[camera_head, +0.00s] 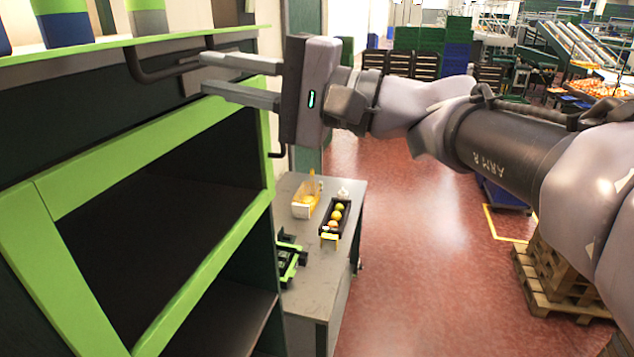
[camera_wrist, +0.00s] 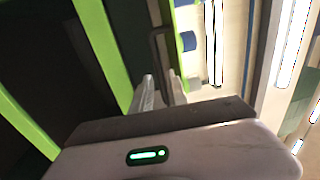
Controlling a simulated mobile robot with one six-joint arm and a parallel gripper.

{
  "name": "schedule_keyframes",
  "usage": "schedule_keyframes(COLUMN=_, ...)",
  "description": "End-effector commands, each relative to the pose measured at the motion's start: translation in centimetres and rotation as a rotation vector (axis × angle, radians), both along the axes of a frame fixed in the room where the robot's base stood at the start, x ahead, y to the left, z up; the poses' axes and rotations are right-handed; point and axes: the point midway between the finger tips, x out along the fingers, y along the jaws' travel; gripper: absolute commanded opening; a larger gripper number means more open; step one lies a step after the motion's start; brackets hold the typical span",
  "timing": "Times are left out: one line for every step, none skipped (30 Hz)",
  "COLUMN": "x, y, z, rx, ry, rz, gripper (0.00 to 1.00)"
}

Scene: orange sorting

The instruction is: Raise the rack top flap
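The rack (camera_head: 110,170), with a bright green frame and dark openings, fills the left of the head view. Near its top, a dark panel that looks like the flap (camera_head: 50,113) sits below a green-edged shelf. A black bent handle (camera_head: 147,74) sticks out from this upper part. My gripper (camera_head: 204,73) is at the handle's right side, with its two grey fingers pointing left and a gap between them. In the wrist view, the dark handle (camera_wrist: 156,50) runs down toward the space between my fingertips (camera_wrist: 159,88). I cannot tell whether they touch it.
Blue, grey and green containers (camera_head: 65,20) stand on the rack top. Below my gripper, a grey table (camera_head: 315,290) holds a black tray of fruit (camera_head: 335,217) and a yellow-white box (camera_head: 306,198). A wooden pallet (camera_head: 560,285) stands at lower right. Red floor (camera_head: 420,250) is open between.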

Motion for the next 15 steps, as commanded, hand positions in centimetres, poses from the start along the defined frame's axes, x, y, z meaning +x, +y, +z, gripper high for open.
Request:
schedule_keyframes(x=-0.2, y=-1.4, z=-0.6, rx=0.0, ry=0.0, rz=-0.005, gripper=0.19)
schedule_keyframes(x=-0.5, y=-2.2, z=-0.6, rx=0.001, ry=-0.001, rz=-0.005, gripper=0.19)
schedule_keyframes(x=-0.8, y=-3.2, z=-0.8, rx=0.0, ry=-0.001, rz=-0.005, gripper=0.19)
schedule_keyframes(x=-1.0, y=-4.1, z=-0.9, rx=-0.001, ry=-0.002, rz=-0.005, gripper=0.19)
schedule_keyframes(x=-1.3, y=-4.9, z=-1.0, rx=0.0, ry=-0.001, rz=-0.005, gripper=0.19)
schedule_keyframes(x=-1.6, y=-5.9, z=-1.2, rx=0.0, ry=0.001, rz=-0.005, gripper=0.19)
schedule_keyframes(x=-1.8, y=-6.8, z=-1.3, rx=-0.001, ry=0.001, rz=-0.005, gripper=0.19)
schedule_keyframes(x=-2.0, y=-7.6, z=-1.4, rx=0.0, ry=0.0, rz=-0.005, gripper=0.19)
schedule_keyframes(x=-2.4, y=-8.6, z=-1.6, rx=-0.001, ry=0.0, rz=-0.005, gripper=0.19)
schedule_keyframes(x=-2.6, y=-9.4, z=-1.7, rx=-0.001, ry=0.001, rz=-0.005, gripper=0.19)
schedule_keyframes(x=-2.8, y=-10.2, z=-1.8, rx=-0.001, ry=0.0, rz=-0.005, gripper=0.19)
schedule_keyframes(x=-3.2, y=-11.3, z=-2.0, rx=-0.001, ry=0.001, rz=-0.006, gripper=0.19)
schedule_keyframes(x=-3.4, y=-12.1, z=-2.1, rx=0.0, ry=0.003, rz=-0.006, gripper=0.19)
schedule_keyframes(x=-3.6, y=-11.6, z=-3.0, rx=-0.017, ry=0.013, rz=-0.002, gripper=0.19)
schedule_keyframes(x=-3.8, y=-11.2, z=-4.2, rx=-0.04, ry=0.027, rz=-0.003, gripper=0.19)
